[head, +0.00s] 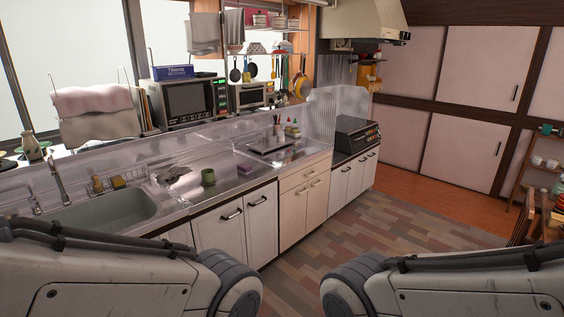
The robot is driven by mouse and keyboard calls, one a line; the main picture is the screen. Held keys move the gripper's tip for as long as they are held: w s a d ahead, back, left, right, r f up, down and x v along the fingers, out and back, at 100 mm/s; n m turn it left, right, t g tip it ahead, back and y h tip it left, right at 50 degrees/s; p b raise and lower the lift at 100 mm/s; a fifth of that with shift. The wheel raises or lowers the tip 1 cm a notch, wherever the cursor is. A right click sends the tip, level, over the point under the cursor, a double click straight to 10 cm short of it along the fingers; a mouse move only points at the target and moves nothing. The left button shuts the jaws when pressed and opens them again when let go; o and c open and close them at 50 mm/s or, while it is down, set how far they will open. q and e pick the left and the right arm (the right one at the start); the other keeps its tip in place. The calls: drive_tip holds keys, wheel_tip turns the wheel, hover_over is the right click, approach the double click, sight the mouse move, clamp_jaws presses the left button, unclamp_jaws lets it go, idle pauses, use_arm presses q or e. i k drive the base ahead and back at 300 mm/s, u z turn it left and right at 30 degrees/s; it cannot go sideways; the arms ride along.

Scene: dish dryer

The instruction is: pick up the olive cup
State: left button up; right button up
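The olive cup (208,177) is a small green cup standing upright on the steel kitchen counter (226,188), near its front edge and to the right of the sink. Nothing touches it. My two arms show only as large white links at the bottom left and bottom right of the head view. Both grippers are outside the view, so their state and distance to the cup do not show.
The sink (100,212) lies left of the cup, with a yellow sponge (117,183) behind it. A crumpled grey cloth (173,173) lies left of the cup. A dark flat tray (264,144) is farther right. White cabinets (235,225) front the counter. The wooden floor (370,240) is clear.

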sight(208, 175)
drive_tip(key=z, duration=0.15)
drive_tip(key=i, duration=1.45)
drive_tip(key=u, duration=0.55)
drive_tip(key=i, duration=1.3)
drive_tip(key=u, duration=0.8)
drive_tip(key=i, duration=0.4)
drive_tip(key=u, duration=0.3)
